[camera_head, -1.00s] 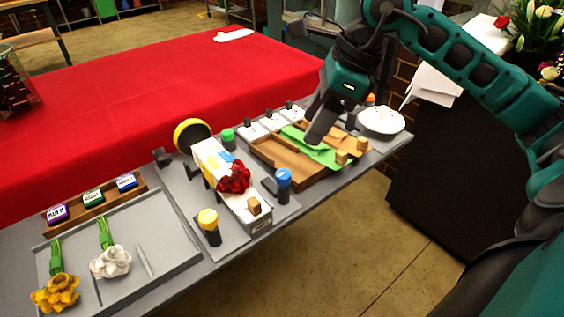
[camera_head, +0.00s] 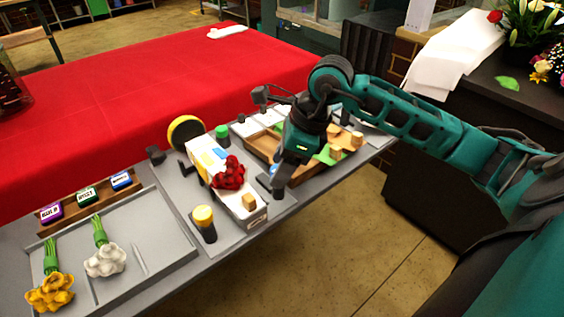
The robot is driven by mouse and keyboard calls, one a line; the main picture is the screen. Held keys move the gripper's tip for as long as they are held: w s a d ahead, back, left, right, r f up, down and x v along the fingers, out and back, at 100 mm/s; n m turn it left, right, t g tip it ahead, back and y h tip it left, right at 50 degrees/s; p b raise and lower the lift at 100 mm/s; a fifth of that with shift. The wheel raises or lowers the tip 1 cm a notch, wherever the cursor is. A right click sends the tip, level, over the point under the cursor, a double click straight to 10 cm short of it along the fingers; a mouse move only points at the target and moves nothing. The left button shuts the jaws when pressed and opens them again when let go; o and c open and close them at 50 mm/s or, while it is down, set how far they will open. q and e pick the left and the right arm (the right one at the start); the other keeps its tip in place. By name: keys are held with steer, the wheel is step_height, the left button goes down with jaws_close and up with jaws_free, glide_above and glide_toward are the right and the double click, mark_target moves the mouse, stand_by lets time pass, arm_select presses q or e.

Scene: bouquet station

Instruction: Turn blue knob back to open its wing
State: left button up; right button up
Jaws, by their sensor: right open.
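The blue knob (camera_head: 273,169) stands on the right side of the white holder (camera_head: 206,160) with the red flower (camera_head: 229,174). Most of the knob is hidden by my right gripper (camera_head: 278,184), which points down right at it. The gripper is open; I cannot tell whether its fingers touch the knob or straddle it. The wing beside the knob is largely covered too. My left gripper is not in view.
A yellow-topped knob (camera_head: 203,214) stands at the near side of the holder, a green-topped knob (camera_head: 222,131) at the far side. A wooden tray (camera_head: 258,145) lies behind my gripper. A grey tray (camera_head: 165,235) with yellow and white flowers is at left.

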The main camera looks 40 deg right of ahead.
steer(key=c, duration=1)
steer(key=shift+c, duration=0.2)
